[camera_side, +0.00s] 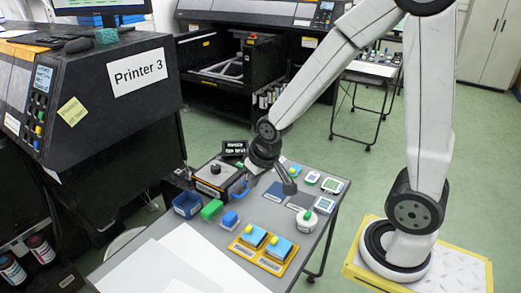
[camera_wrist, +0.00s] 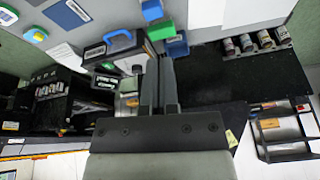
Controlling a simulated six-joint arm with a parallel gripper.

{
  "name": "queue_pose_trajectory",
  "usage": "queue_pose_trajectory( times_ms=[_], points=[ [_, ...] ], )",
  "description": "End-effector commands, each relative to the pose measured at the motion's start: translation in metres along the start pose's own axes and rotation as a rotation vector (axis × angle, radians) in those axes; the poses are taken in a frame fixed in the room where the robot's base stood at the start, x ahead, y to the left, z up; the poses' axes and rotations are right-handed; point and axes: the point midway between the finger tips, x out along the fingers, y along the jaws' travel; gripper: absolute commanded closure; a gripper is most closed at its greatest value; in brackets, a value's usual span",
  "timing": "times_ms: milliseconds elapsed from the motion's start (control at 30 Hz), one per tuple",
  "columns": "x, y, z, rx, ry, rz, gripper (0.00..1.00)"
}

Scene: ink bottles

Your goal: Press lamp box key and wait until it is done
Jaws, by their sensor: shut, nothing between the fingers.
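My gripper (camera_side: 290,187) hangs above the grey table, near the dark blue and dark grey squares in the side view. Its fingers (camera_wrist: 158,65) are together and empty in the wrist view. A low dark box with a tan edge and a black knob (camera_side: 215,169) stands at the table's left back; I cannot tell if it is the lamp box. A small black display with white text (camera_side: 234,148) stands behind it.
A blue bin (camera_side: 187,204), a green block (camera_side: 211,209) and a blue block (camera_side: 230,219) stand at the left. Yellow trays with blue-and-yellow pieces (camera_side: 266,247) lie at the front. A round white item (camera_side: 304,221) and small devices (camera_side: 332,186) are at the right.

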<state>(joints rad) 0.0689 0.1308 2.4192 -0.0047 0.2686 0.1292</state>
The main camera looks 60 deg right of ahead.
Motion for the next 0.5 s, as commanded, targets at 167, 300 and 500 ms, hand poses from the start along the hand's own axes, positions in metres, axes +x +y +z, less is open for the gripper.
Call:
queue_pose_trajectory(
  times_ms=[167,300,500],
  points=[
    [0.018,0.017,-0.045,0.152,0.072,0.008,1.00],
    [0.033,0.034,-0.078,0.271,0.132,0.011,1.00],
    [0.055,0.062,-0.121,0.438,0.221,0.010,1.00]
  ],
)
